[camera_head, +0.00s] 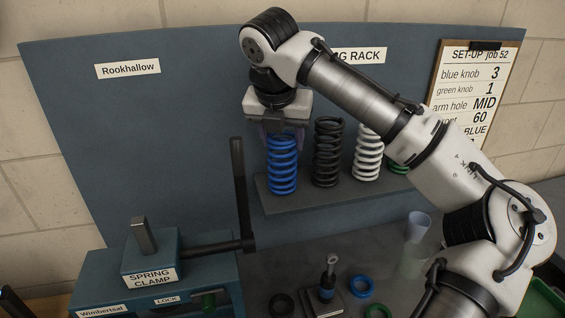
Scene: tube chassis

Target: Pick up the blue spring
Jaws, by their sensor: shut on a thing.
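The blue spring (282,166) stands upright at the left end of the grey rack shelf (330,200). My gripper (281,134) points down from above and is shut on the top of the blue spring. The gripper's fingers are partly hidden behind its body and the coils. The spring's lower end is at the shelf; I cannot tell whether it touches the shelf.
A black spring (327,152), a white spring (368,154) and a partly hidden green spring (398,168) stand to the right. A spring clamp (150,262) with an upright black lever (241,190) is at the lower left. Rings and a shock body (328,284) lie in front.

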